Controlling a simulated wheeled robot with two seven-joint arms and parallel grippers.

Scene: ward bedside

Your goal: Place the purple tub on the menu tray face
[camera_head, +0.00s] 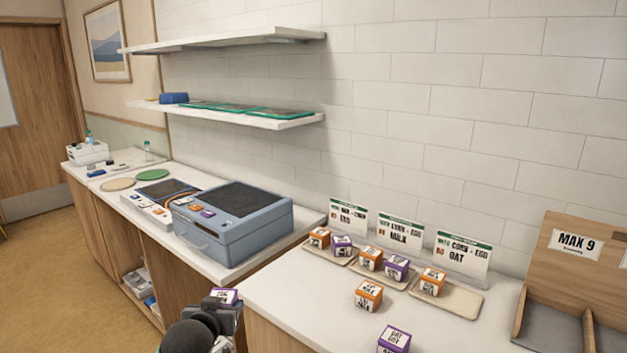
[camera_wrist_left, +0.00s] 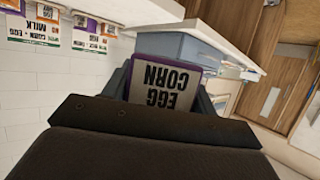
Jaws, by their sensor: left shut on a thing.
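My left gripper (camera_head: 225,305) is shut on a purple tub (camera_head: 228,296), in front of the counter's near edge. In the left wrist view the tub (camera_wrist_left: 160,84) sits between the fingers, its white label reading EGG CORN upside down. Three beige menu trays stand on the counter before cards. The left tray (camera_head: 312,250) and middle tray (camera_head: 384,280) each hold an orange and a purple tub. The right tray (camera_head: 460,300), before the OAT card (camera_head: 462,258), holds one orange tub (camera_head: 432,281); its right part is bare. My right gripper is out of view.
An orange tub (camera_head: 368,295) and another purple tub (camera_head: 394,340) stand loose on the counter in front of the trays. A wooden bin (camera_head: 580,250) marked MAX 9 is at right. A blue-grey case (camera_head: 240,235) is at left. Bare counter (camera_head: 300,305) lies left of the loose tubs.

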